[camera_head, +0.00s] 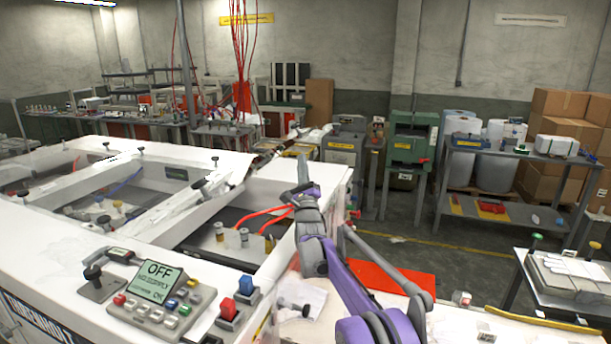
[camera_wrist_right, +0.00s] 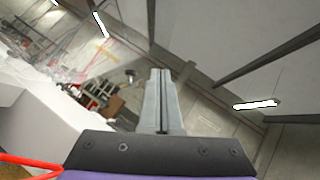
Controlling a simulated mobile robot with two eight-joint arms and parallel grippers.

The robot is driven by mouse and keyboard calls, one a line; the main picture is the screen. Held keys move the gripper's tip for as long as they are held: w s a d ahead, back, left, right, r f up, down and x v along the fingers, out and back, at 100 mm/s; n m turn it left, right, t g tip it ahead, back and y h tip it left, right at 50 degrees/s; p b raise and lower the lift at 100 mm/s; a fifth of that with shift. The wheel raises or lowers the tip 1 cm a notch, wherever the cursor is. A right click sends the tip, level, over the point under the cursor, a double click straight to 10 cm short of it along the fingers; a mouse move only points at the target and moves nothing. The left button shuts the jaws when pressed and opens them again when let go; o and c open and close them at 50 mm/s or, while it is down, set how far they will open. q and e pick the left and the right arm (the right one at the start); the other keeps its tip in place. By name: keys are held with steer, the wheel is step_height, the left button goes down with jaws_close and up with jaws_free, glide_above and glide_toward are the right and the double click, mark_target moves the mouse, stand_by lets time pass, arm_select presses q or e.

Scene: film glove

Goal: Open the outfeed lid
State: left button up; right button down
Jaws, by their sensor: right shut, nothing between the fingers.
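The large white machine (camera_head: 210,268) fills the left of the head view. A white lid-like panel (camera_head: 178,208) with a black knob (camera_head: 199,186) lies across its top; I cannot tell for sure whether it is the outfeed lid. Beside it is an opening with small metal cylinders (camera_head: 244,237) and red hoses (camera_head: 262,213). My right gripper (camera_head: 303,168) points up over the machine's right side, apart from the black knob. In the right wrist view its fingers (camera_wrist_right: 160,74) are together and empty. My left gripper is not in view.
A control panel (camera_head: 160,290) with an OFF display and a red-and-blue switch box (camera_head: 238,302) sit on the machine's front edge. A red sheet (camera_head: 388,276) lies on the surface at right. A side table (camera_head: 572,300) stands further right. Open floor (camera_head: 440,250) lies behind.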

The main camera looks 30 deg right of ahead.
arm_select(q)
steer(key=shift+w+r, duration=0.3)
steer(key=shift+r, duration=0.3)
arm_select(e)
steer(key=shift+w+a+r, duration=0.25)
steer(key=shift+r, duration=0.35)
steer(key=shift+w+a+r, duration=0.2)
steer(key=shift+a+r, duration=0.05)
steer(key=shift+r, duration=0.3)
